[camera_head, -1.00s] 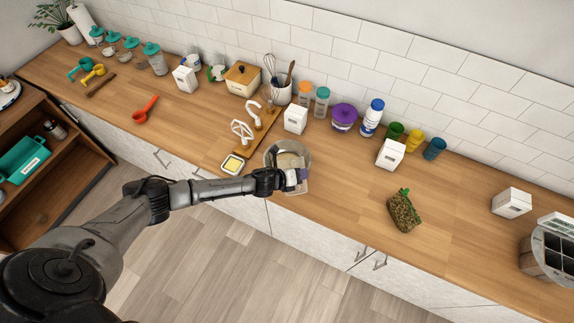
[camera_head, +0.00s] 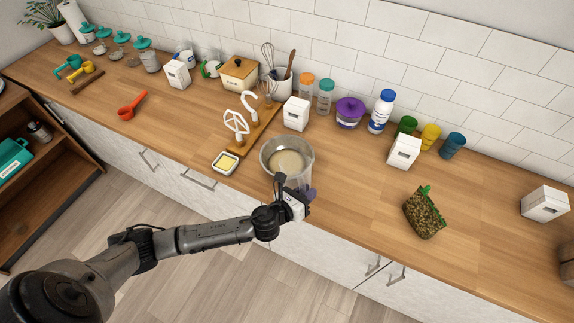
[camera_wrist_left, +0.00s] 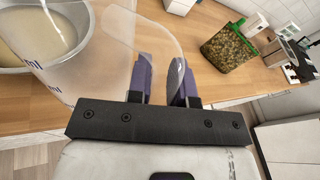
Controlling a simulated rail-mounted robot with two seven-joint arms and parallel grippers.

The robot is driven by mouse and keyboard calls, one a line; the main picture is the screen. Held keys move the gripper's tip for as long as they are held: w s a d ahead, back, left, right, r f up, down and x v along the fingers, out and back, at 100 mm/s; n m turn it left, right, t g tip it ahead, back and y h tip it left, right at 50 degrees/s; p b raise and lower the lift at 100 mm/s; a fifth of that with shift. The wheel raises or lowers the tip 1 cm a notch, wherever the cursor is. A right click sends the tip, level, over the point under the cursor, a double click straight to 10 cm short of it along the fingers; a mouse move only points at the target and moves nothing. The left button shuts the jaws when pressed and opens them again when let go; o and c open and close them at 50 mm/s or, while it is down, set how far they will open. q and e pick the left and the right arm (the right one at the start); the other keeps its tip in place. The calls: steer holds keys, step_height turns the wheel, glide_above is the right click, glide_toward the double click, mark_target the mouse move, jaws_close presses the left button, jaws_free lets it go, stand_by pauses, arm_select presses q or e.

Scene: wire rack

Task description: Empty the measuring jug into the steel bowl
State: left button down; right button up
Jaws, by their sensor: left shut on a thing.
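The steel bowl (camera_head: 264,165) stands near the counter's front edge with cloudy beige liquid in it. It also shows at the upper left of the left wrist view (camera_wrist_left: 12,58). My left gripper (camera_head: 303,198) is at the bowl's front right, shut on the handle of the clear measuring jug (camera_head: 304,178). In the left wrist view the jug (camera_wrist_left: 92,62) overlaps the bowl's near side, and its curved handle passes between my purple fingers (camera_wrist_left: 163,80). The jug looks tilted; I cannot tell how much is inside it. My right gripper is not in view.

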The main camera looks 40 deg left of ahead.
mark_target(301, 182)
arm_select(q)
steer(key=shift+r+m+t, duration=0.6)
steer(key=shift+r+m, duration=0.2)
steer(key=shift+r, duration=0.45)
steer(key=shift+r+m+t, duration=0.6)
steer(key=shift+r+m, duration=0.2)
steer(key=shift+r, duration=0.4)
